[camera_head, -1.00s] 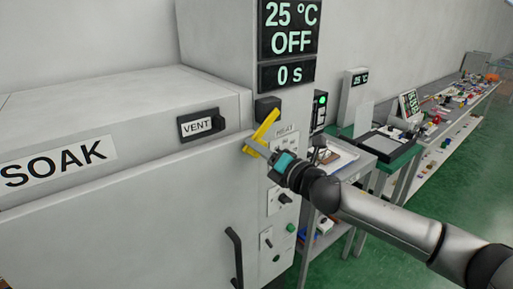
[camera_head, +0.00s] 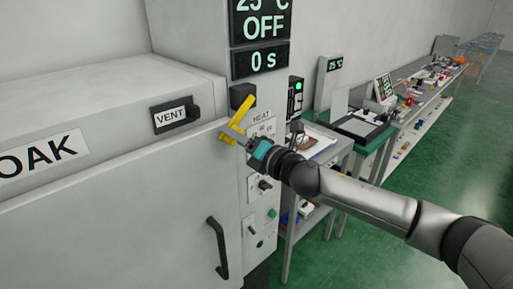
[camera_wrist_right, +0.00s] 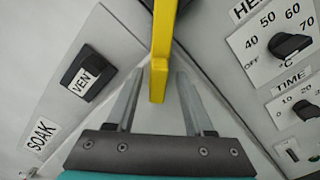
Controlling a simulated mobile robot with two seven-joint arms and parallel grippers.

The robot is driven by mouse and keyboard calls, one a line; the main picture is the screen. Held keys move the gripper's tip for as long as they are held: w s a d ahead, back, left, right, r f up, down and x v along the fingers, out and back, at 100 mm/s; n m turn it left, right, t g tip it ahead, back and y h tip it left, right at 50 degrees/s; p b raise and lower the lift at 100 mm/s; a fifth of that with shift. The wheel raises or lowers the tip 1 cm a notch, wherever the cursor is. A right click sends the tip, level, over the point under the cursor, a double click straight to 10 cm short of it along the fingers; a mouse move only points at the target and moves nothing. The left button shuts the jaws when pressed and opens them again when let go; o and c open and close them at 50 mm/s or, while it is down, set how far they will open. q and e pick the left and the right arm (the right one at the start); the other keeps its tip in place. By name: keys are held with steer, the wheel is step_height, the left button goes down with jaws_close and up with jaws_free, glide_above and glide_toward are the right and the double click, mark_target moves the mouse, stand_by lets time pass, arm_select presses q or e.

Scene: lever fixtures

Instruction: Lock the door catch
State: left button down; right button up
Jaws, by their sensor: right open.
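The yellow door catch (camera_head: 242,111) is at the upper right edge of the grey oven door (camera_head: 120,215), beside the control column. Its long arm slants down from a black block, and a shorter yellow piece shows below. It also shows in the right wrist view (camera_wrist_right: 164,40), coming down from the top. My right gripper (camera_head: 238,139) is at the catch's lower end. In the wrist view its two fingers (camera_wrist_right: 161,76) are apart, with the catch's yellow end between them in the picture. I cannot tell whether they touch it. My left gripper is out of view.
A black VENT switch (camera_head: 176,114) is on the oven's upper body. A black door handle (camera_head: 217,249) is below the catch. The HEAT and TIME knobs (camera_wrist_right: 291,45) are right of the catch. Benches with items (camera_head: 365,125) extend to the right over open green floor.

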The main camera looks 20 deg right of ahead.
steer(key=b+v, duration=0.4)
steer(key=v, duration=1)
steer(key=shift+s, duration=0.3)
steer(key=shift+d+r, duration=0.1)
stand_by(0.6)
